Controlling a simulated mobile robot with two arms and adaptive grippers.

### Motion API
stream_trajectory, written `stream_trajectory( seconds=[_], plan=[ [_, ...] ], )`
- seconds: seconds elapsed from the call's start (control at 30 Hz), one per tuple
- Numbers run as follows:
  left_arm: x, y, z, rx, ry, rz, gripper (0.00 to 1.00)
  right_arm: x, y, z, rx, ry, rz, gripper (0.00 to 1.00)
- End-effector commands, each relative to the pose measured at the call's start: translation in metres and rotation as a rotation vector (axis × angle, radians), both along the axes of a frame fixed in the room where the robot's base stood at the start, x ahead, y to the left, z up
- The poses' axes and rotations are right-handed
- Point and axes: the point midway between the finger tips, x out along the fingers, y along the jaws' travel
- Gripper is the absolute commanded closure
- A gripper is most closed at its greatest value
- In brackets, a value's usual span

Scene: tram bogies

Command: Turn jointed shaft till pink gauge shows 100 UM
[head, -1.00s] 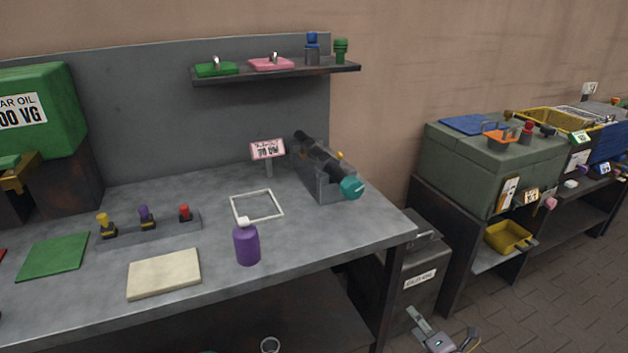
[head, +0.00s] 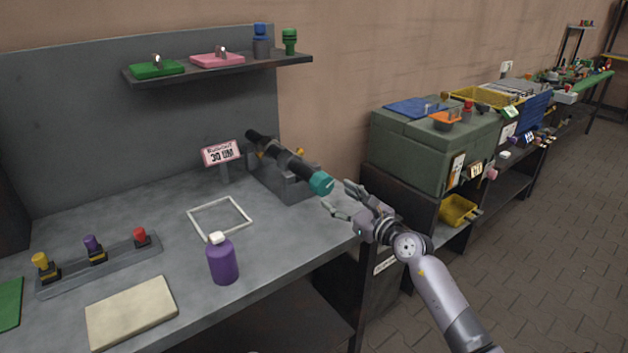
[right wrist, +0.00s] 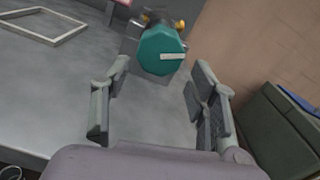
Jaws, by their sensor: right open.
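The jointed shaft (head: 288,160) is black with a teal end knob (head: 321,183) and lies tilted in a grey cradle (head: 262,181) at the bench's right end. The pink gauge (head: 222,152) beside it reads "30 UM" under a word that looks like "RUNOUT". My right gripper (head: 340,198) is open just off the teal knob, beyond the bench edge. In the right wrist view the knob (right wrist: 160,52), with a white mark on its face, stands ahead between the spread fingers (right wrist: 158,90), seemingly not touching them. My left gripper is out of view.
A purple bottle (head: 223,262), a white square frame (head: 219,218), a beige pad (head: 132,312) and a rack of coloured knobs (head: 100,262) occupy the bench. A shelf (head: 222,69) hangs behind. A green cabinet (head: 425,150) stands to the right.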

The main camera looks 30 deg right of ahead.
Motion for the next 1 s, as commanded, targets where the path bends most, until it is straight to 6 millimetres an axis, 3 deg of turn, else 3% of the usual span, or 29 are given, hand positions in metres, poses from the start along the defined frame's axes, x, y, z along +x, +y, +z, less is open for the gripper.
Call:
stream_trajectory(
  seconds=[0.3, 0.5, 0.7, 1.0],
  plan=[
    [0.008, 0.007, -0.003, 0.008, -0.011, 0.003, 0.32, 0.061, 0.005, -0.001, 0.004, -0.001, -0.001, 0.46],
    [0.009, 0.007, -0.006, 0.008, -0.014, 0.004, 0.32, 0.090, 0.007, -0.001, 0.004, -0.001, -0.001, 0.46],
    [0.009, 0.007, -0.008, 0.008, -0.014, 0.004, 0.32, 0.104, 0.008, -0.001, 0.003, 0.000, 0.000, 0.46],
    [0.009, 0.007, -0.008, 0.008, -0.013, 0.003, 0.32, 0.105, 0.009, -0.001, 0.002, 0.001, 0.000, 0.46]
  ],
)
